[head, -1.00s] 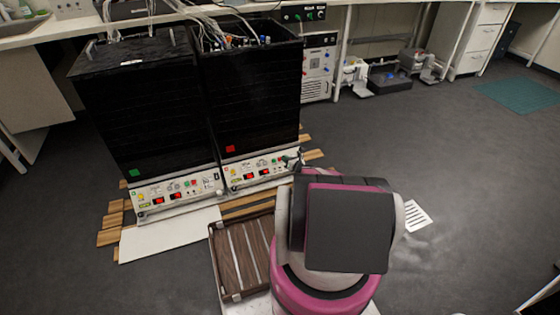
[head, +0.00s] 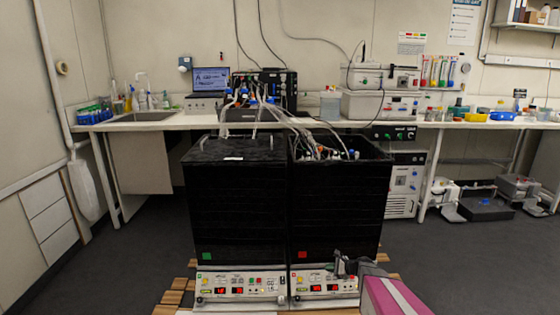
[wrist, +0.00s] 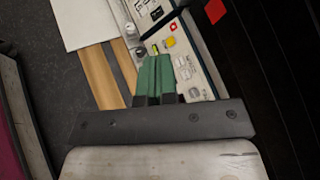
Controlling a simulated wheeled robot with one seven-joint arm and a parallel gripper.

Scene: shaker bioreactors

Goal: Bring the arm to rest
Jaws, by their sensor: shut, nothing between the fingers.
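My gripper (wrist: 155,76) shows in the wrist view with its two green fingers together and nothing between them. In the head view my gripper (head: 340,264) is a small dark shape at the lower right, in front of the right shaker bioreactor's control panel (head: 320,283). I cannot tell whether it touches the panel. Part of my magenta and grey arm shows at the bottom right. The wrist view shows the panel (wrist: 180,60) with its buttons just beyond the fingertips. Most of my arm is out of view.
Two black shaker bioreactors stand side by side, the left one (head: 238,205) with a green marker, the right one (head: 340,205) with a red marker. Wooden slats (head: 172,297) lie under them. A bench (head: 150,124) with equipment runs behind. Grey floor (head: 470,265) at the right is open.

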